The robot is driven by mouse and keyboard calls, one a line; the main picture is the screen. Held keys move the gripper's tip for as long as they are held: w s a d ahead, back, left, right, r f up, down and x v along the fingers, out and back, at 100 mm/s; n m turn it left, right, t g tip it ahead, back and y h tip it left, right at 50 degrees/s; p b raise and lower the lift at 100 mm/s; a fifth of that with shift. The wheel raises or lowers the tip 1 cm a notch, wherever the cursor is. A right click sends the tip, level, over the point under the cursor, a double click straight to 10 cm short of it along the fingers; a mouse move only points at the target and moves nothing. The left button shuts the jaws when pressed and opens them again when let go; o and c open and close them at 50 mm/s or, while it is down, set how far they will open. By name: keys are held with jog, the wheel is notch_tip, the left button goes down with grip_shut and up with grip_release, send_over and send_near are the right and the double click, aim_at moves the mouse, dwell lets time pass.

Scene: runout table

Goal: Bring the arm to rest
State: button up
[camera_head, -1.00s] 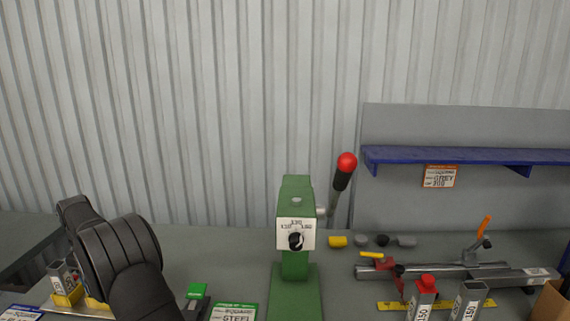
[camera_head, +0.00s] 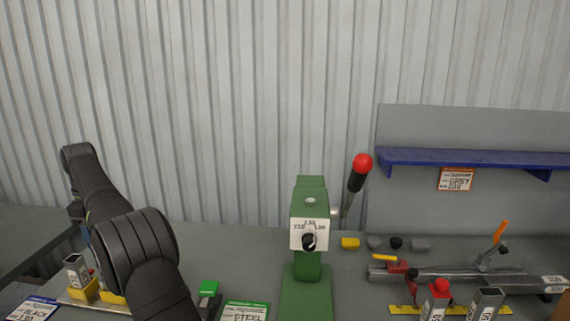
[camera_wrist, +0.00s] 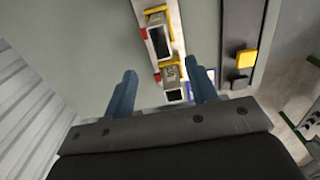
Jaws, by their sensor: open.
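My gripper (camera_wrist: 158,88) shows in the wrist view, with its two blue-grey fingers spread apart and nothing between them. Beyond the fingers, upright square tubes (camera_wrist: 160,42) stand in yellow holders on the table. My gripper is hidden in the head view, where only my dark arm shows at the left. One square tube (camera_head: 76,268) in a yellow holder (camera_head: 84,290) stands just left of my arm there.
A green press (camera_head: 310,230) with a red-knobbed lever (camera_head: 362,164) stands mid-table. At the right are a clamp rail (camera_head: 450,276), tubes marked 150 (camera_head: 486,303) and a blue shelf (camera_head: 470,158). Small plugs (camera_head: 350,243) lie behind. A corrugated wall closes the back.

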notch_tip(320, 180, down, 15)
jog(key=shift+r, duration=2.3)
jog(key=shift+o, duration=0.2)
